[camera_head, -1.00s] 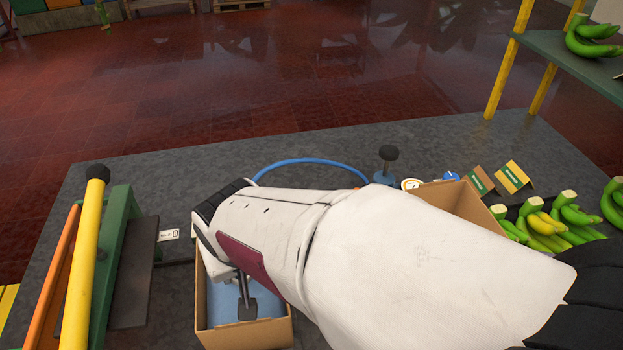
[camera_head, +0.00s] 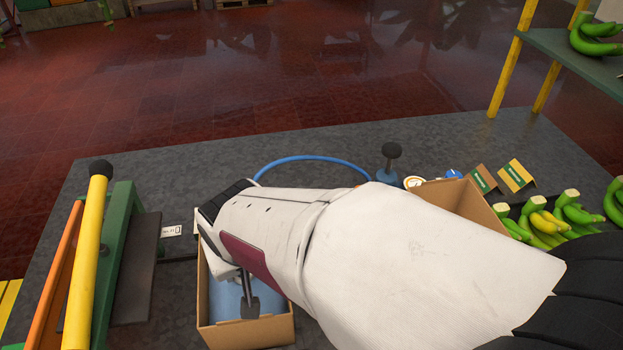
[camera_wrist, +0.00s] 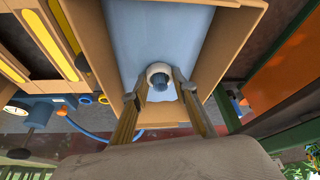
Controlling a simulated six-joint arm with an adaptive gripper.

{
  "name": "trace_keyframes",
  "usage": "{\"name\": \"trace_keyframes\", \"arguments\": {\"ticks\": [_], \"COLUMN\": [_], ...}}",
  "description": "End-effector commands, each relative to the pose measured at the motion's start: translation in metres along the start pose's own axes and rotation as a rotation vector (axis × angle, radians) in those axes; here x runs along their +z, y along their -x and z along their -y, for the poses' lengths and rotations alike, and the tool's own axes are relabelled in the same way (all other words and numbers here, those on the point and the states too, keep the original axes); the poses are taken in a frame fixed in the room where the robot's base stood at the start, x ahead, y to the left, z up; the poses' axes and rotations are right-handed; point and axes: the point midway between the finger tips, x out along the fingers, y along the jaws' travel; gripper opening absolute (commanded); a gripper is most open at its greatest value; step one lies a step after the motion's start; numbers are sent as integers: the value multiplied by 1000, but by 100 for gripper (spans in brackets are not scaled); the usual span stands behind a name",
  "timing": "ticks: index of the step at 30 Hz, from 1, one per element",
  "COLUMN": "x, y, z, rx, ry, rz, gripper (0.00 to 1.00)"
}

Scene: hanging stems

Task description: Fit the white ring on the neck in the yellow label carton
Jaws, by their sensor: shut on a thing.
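My gripper (camera_wrist: 160,84) reaches down into an open brown carton (camera_head: 246,336). In the wrist view its two long fingers close on a small white ring (camera_wrist: 156,69), one on each side. A dark blue round piece (camera_wrist: 161,87), perhaps the neck, shows in the ring's opening. I cannot tell whether the ring is seated around it or only lined up with it. Pale blue material (camera_wrist: 130,28) fills the carton around them. In the head view my wrist hides the ring, and one grey finger shows over the blue material. I see no yellow label on this carton.
A green press with a yellow bar (camera_head: 86,262) stands left. A second carton (camera_head: 478,204), partly behind my arm, is at right, near a yellow-and-green card (camera_head: 516,175) and green bananas (camera_head: 570,215). A blue hose (camera_head: 312,158) curves behind my arm. The back table is mostly clear.

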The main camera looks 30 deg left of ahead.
Motion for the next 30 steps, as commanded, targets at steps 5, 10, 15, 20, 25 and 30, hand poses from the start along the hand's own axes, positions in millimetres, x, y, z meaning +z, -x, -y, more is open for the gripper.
{"name": "trace_keyframes", "arguments": {"ticks": [5, 10, 15, 20, 25, 30], "x": [1, 2, 2, 2, 2, 2], "y": [-2, -3, -5, -5, -5, -5], "z": [0, 0, 0, 0, 0, 0], "rx": [0, 0, 0, 0, 0, 0], "ry": [0, 0, 0, 0, 0, 0], "rz": [1, 1, 1, 1, 1, 1], "gripper": [18, 18, 18, 18, 18, 47]}}
